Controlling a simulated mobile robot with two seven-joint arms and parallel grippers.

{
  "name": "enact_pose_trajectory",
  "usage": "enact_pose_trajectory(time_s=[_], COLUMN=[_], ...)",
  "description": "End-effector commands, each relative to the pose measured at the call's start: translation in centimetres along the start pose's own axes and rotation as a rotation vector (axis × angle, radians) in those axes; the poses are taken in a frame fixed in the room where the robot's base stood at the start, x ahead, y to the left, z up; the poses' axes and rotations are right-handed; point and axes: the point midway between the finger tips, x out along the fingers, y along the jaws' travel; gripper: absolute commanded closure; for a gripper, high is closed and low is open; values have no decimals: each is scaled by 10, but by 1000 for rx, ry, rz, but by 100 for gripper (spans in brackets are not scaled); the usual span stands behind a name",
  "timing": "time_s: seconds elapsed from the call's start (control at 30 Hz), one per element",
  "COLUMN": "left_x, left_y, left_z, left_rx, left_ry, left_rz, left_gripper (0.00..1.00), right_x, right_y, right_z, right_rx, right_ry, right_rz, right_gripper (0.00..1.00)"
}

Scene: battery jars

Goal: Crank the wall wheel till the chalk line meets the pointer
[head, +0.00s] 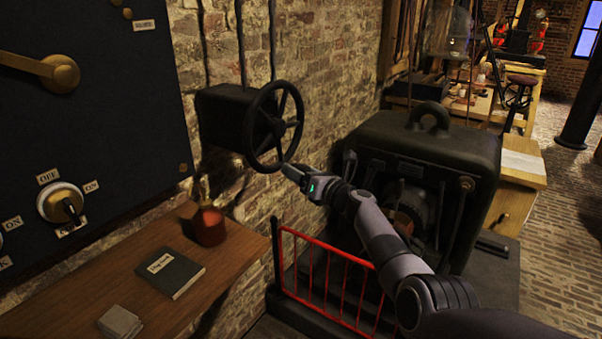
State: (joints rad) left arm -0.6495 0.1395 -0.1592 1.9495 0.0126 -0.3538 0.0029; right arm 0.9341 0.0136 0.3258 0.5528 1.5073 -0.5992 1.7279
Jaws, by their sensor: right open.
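The wall wheel (273,125) is a dark spoked handwheel on a black box (222,118) fixed to the brick wall. I cannot make out a chalk line or a pointer. My right gripper (289,169) is at the lower right of the wheel's rim, its fingertips close to the rim. It is open; I cannot tell whether it touches the rim. My left gripper is out of view.
A red railing (325,275) stands below my right arm, before a large dark machine (425,155). A wooden shelf (120,275) at lower left holds a dark book (170,272) and a red bottle (209,226). A black switch panel (95,110) is at left.

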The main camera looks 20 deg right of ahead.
Motion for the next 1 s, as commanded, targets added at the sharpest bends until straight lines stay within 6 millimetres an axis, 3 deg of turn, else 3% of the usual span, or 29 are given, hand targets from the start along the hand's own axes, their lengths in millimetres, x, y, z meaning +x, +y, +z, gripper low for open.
enact_pose_trajectory(time_s=[0.27,0.6,1.0], left_x=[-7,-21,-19], left_y=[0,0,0], left_z=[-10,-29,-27], left_rx=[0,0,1], left_ry=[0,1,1], left_rz=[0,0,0], left_gripper=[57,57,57], right_x=[-10,-48,-71], right_y=[0,1,0], right_z=[3,2,0], right_rx=[0,-2,0], right_ry=[-2,0,1], right_rz=[-2,-2,0], right_gripper=[39,39,39])
